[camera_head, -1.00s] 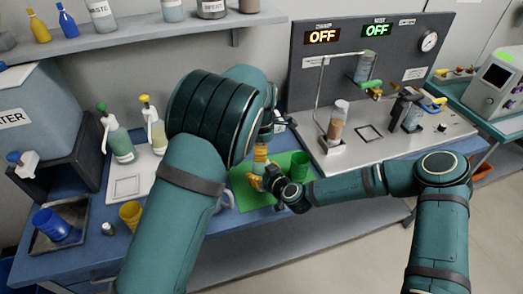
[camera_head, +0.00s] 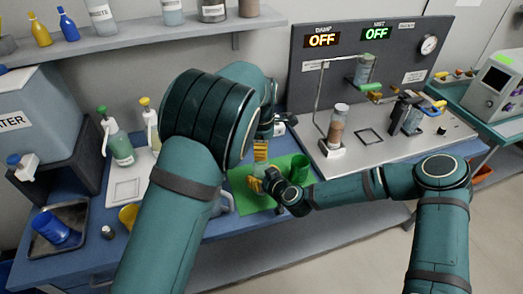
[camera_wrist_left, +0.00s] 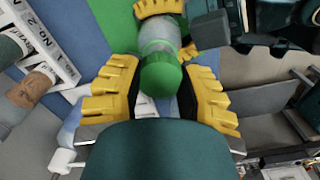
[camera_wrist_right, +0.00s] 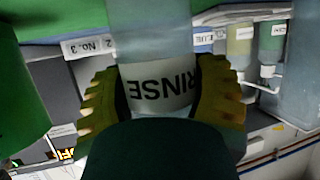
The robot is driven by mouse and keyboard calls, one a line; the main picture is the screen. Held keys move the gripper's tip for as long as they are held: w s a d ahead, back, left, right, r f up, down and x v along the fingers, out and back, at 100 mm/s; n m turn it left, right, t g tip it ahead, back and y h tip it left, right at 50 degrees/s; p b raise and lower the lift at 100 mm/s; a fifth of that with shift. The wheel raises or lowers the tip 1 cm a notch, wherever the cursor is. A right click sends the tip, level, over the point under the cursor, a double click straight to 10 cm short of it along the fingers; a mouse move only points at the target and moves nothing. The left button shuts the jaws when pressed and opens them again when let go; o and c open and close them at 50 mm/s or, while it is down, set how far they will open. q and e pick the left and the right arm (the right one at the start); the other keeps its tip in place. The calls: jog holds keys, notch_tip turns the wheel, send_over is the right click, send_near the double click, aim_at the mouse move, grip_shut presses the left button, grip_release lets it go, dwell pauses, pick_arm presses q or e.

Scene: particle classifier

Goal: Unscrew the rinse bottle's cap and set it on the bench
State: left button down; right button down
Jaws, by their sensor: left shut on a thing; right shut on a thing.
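The rinse bottle (camera_wrist_right: 155,85) is clear, with a white label reading RINSE upside down in the right wrist view. My right gripper (camera_wrist_right: 165,95) is shut around its body; the bottle shows small in the head view (camera_head: 258,171), above the green mat (camera_head: 240,197). The green cap (camera_wrist_left: 160,75) lies between the yellow fingers of my left gripper (camera_wrist_left: 158,95), which is shut on it. The cap is in line with the bottle's top; I cannot tell whether there is a gap between them. My left forearm hides part of the bench in the head view.
A green cup (camera_head: 300,165) stands on the mat, close to my right gripper. The metal test rig (camera_head: 385,140) stands to the right. Two spray bottles, one with a green top (camera_head: 120,145), stand on the left.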

pick_arm(q)
jog(key=shift+r, duration=0.1)
jog(key=shift+r, duration=1.95)
pick_arm(e)
grip_release()
